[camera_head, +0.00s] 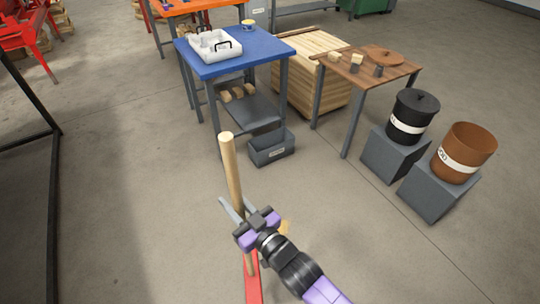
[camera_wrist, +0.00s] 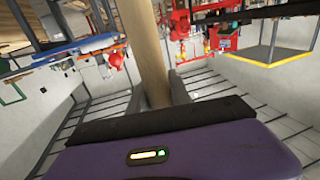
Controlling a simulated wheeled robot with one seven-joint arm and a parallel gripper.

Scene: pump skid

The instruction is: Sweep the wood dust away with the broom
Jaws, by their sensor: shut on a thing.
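My gripper (camera_head: 238,211) is shut on the pale wooden handle of the broom (camera_head: 230,165), in the lower middle of the head view. The handle stands steeply, its top end above my gripper. A red part (camera_head: 252,287) shows at its lower end, cut by the bottom edge of the picture. In the wrist view the handle (camera_wrist: 150,50) runs up from between the two grey fingers (camera_wrist: 156,96). A small tan patch (camera_head: 285,228) on the floor, partly behind my gripper, may be wood dust; I cannot tell for sure.
A blue table (camera_head: 264,47) with a white tray (camera_head: 216,48) stands ahead, a grey bin (camera_head: 270,152) at its foot. To the right are a wooden table (camera_head: 345,74), a black bucket (camera_head: 411,117) and a brown bucket (camera_head: 464,152) on grey blocks.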

